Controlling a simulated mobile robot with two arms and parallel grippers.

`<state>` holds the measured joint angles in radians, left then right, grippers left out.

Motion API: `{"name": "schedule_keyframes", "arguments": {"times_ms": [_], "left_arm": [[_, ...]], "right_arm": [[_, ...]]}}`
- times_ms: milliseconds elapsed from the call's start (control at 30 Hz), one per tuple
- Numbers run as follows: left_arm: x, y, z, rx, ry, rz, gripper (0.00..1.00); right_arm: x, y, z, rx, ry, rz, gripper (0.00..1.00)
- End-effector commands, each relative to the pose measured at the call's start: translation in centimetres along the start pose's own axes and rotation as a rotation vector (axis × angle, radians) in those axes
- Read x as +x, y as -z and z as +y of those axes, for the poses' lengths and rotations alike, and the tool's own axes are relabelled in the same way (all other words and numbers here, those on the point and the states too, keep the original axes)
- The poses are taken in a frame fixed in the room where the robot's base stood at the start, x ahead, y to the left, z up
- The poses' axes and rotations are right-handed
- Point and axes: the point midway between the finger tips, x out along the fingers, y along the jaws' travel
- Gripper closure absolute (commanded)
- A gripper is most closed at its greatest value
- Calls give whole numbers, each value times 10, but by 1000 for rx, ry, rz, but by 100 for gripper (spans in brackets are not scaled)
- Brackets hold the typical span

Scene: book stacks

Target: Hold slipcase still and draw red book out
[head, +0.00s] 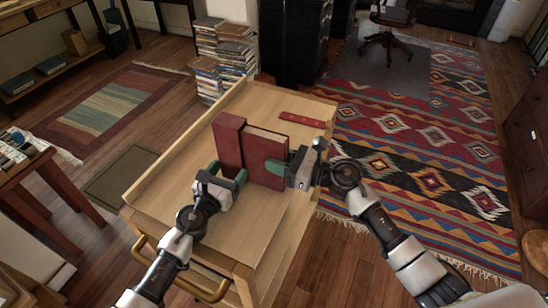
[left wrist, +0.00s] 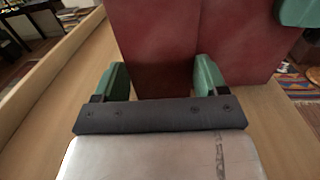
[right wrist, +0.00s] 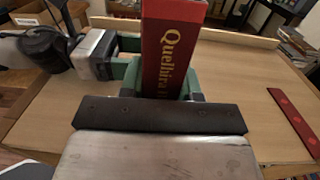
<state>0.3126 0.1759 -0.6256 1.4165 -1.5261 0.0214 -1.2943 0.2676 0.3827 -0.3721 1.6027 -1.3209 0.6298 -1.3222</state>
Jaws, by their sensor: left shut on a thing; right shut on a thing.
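The dark red slipcase (head: 228,140) stands upright on the wooden table. My left gripper (head: 226,173) is shut on it, with a green finger at each side in the left wrist view (left wrist: 160,80). The red book (head: 264,152) stands upright to its right, a large part of its cover outside the slipcase; any part still inside is hidden. My right gripper (head: 298,160) is shut on the book's spine end. The spine, with gold lettering, shows between the fingers in the right wrist view (right wrist: 172,50).
The table top (head: 190,165) has raised wooden edges and is mostly clear around the slipcase. Tall book stacks (head: 224,60) stand on the floor behind the table.

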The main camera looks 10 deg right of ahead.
Motion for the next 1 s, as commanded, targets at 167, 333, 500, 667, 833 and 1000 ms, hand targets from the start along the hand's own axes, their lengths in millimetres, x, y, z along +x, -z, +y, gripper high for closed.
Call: {"name": "schedule_keyframes", "arguments": {"times_ms": [167,333,500,667,833,1000], "left_arm": [[0,0,1,1,-2,0,52],[0,0,1,1,-1,0,52],[0,0,0,1,0,0,52],[0,0,0,1,0,1,52],[0,0,0,1,1,1,52],[0,0,0,1,1,1,52]], "right_arm": [[-5,1,0,0,1,2,98],[-13,0,0,-1,1,1,98],[-19,-1,0,-1,1,-1,98],[-22,-1,0,-1,0,-2,98],[-29,-1,0,0,1,-1,98],[-37,-1,0,-1,1,-2,98]]}}
